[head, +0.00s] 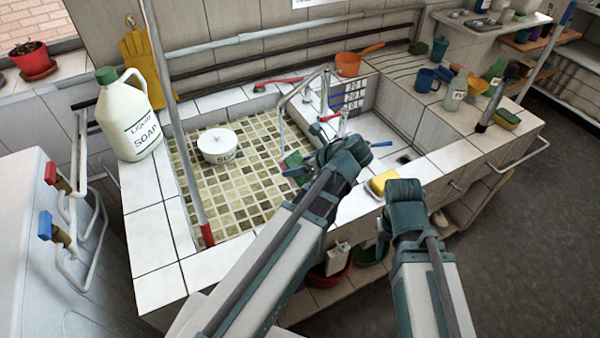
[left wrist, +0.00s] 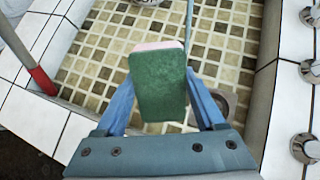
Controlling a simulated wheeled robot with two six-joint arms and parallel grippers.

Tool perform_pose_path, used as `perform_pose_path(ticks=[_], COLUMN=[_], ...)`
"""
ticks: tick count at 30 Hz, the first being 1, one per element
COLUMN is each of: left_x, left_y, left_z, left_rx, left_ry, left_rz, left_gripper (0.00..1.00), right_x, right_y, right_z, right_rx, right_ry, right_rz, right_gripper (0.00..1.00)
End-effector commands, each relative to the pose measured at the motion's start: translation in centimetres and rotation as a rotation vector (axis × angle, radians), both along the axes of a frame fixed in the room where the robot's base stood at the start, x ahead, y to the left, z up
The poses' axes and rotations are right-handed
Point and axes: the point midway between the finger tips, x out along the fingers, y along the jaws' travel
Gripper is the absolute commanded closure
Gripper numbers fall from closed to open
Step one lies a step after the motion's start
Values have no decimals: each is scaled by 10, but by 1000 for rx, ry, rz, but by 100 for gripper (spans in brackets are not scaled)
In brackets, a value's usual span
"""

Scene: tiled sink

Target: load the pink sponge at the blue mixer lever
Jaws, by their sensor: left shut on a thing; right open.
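The pink sponge (left wrist: 158,84) is gripped between the blue fingers of my left gripper (left wrist: 162,102), its green scouring side facing the wrist camera and a pink edge showing at the top. In the head view the sponge (head: 291,161) is partly hidden behind my left gripper (head: 308,168), over the tiled basin below the tap spout (head: 296,92). A thin pale line hangs from the spout, seemingly water. The blue mixer lever (head: 381,144) is just right of my left wrist. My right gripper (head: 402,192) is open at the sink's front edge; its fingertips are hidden.
A yellow sponge (head: 381,181) lies beside my right gripper. A soap jug (head: 127,115) stands on the left rim. A red-ended pole (head: 207,234) crosses the left rim. A red lever (head: 330,117) is near the tap.

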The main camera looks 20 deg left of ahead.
Motion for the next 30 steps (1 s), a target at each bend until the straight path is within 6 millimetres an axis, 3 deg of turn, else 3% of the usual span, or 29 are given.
perform_pose_path(ticks=[18, 30], left_x=[47, 65], left_y=[36, 50], left_z=[-12, -16], left_rx=[0, 0], left_ry=[0, 0], left_rz=[1, 0], left_gripper=[73, 73], right_x=[0, 0], right_y=[0, 0], right_z=[-12, -17], right_rx=[0, 0], right_ry=[0, 0], right_rz=[0, 0], right_gripper=[53, 53])
